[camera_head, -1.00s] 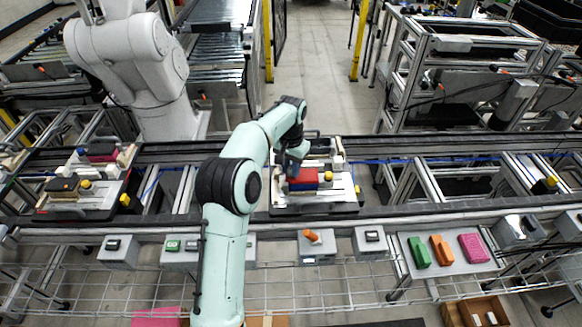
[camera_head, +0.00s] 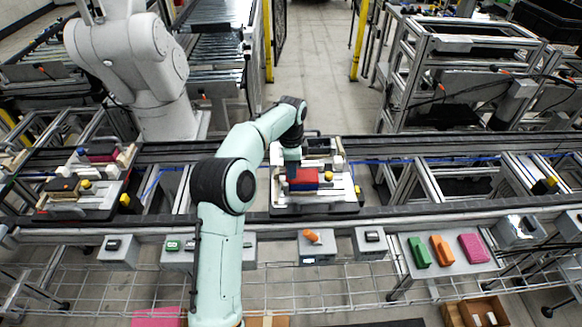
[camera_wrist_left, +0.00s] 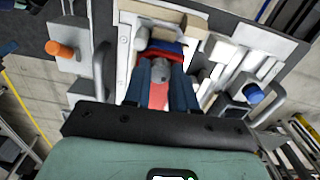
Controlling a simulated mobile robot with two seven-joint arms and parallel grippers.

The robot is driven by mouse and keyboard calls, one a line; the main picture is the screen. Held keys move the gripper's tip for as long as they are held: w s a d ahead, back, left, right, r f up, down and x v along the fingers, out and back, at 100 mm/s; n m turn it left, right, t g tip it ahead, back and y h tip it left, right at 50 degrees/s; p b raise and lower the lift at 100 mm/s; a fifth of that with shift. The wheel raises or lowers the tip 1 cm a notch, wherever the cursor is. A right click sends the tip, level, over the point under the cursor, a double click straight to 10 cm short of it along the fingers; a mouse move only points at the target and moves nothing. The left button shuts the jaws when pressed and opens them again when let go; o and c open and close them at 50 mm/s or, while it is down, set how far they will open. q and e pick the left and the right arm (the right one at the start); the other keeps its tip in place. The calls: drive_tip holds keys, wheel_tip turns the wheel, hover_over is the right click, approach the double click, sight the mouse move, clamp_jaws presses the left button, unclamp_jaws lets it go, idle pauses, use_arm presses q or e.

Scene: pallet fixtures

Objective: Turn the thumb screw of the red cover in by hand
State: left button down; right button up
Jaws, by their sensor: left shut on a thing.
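The red cover (camera_head: 303,176) sits on a pale fixture plate (camera_head: 283,200) on the pallet in the middle of the conveyor. In the left wrist view the red cover (camera_wrist_left: 152,97) shows between and beside my fingers. My left gripper (camera_head: 292,172) points down over the left part of the cover. In the left wrist view my left gripper (camera_wrist_left: 161,72) is shut on a small grey round piece, the thumb screw (camera_wrist_left: 160,69), at the cover. The fingers hide part of the screw, so how deep it sits cannot be told. My right gripper is not in view.
A yellow knob (camera_head: 328,176) stands close to the right of the cover. Another loaded pallet (camera_head: 100,213) is at left on the conveyor. Several control boxes and a tray (camera_head: 455,267) with coloured blocks line the front. The conveyor right of the middle pallet is clear.

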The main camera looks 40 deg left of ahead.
use_arm(q)
drive_tip(key=m, duration=0.4)
drive_tip(key=shift+m, duration=0.3)
drive_tip(key=m, duration=0.4)
drive_tip(key=shift+m, duration=0.4)
drive_tip(key=c, duration=0.9)
unclamp_jaws()
drive_tip(key=shift+r, duration=0.1)
wheel_tip(320, 180, up, 13)
